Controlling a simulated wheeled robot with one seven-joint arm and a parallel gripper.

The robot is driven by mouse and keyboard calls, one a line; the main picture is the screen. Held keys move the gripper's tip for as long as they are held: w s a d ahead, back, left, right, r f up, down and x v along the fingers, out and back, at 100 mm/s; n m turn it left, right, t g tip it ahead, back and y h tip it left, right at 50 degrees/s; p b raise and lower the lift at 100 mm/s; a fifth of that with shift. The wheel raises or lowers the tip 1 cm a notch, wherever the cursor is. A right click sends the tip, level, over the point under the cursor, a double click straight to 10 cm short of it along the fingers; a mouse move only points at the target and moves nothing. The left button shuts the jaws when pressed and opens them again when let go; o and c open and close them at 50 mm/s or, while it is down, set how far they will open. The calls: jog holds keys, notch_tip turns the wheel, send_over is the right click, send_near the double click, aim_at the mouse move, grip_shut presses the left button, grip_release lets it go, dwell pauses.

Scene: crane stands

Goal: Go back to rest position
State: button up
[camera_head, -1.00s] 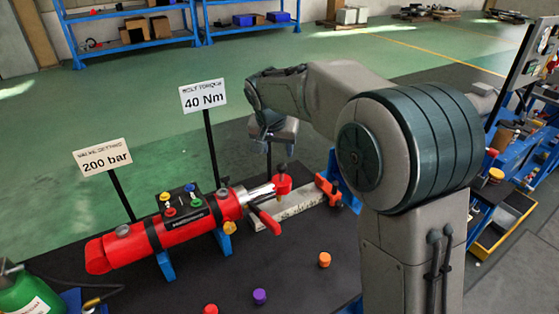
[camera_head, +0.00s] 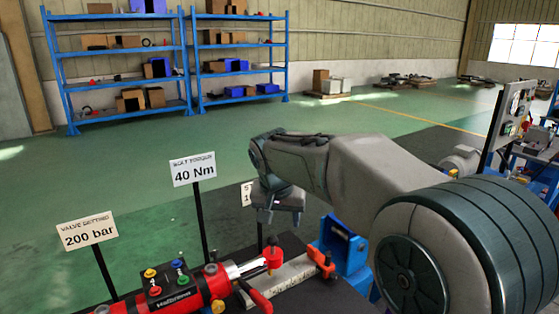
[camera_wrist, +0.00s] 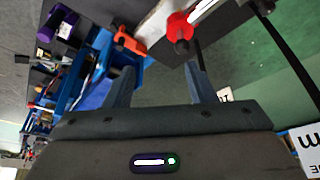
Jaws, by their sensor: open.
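My gripper (camera_head: 267,217) hangs above the red hydraulic tool (camera_head: 190,298) in the head view, over its red knob (camera_head: 272,258) on the rod end. In the wrist view my gripper (camera_wrist: 160,68) shows two fingers standing apart with nothing between them. The red knob (camera_wrist: 180,28) appears beyond the fingertips there, nearer the right finger. The exact gap between fingers and knob is hard to judge. My arm reaches in from the right of the head view, bent and extended forward. Much of the tool's red body is cut off by the lower edge.
Signs reading "200 bar" (camera_head: 89,235) and "40 Nm" (camera_head: 194,170) stand on posts left of my gripper. A blue bracket (camera_head: 343,245) with an orange-red clamp (camera_head: 321,259) sits right of the knob. Blue shelves (camera_head: 123,62) stand far back, with open green floor before them.

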jog(key=s+d+f, duration=0.2)
jog(key=s+d, duration=0.3)
jog(key=s, duration=0.3)
jog(key=s+d+f+n, duration=0.1)
jog(key=s+d+f, duration=0.2)
jog(key=s+d, duration=0.2)
jog(key=s+d+f+g, duration=0.1)
jog(key=s+d+f, duration=0.2)
jog(key=s, duration=0.9)
jog(key=d, duration=0.2)
jog(key=shift+d+n+y, duration=0.35)
jog(key=shift+n+y, duration=0.05)
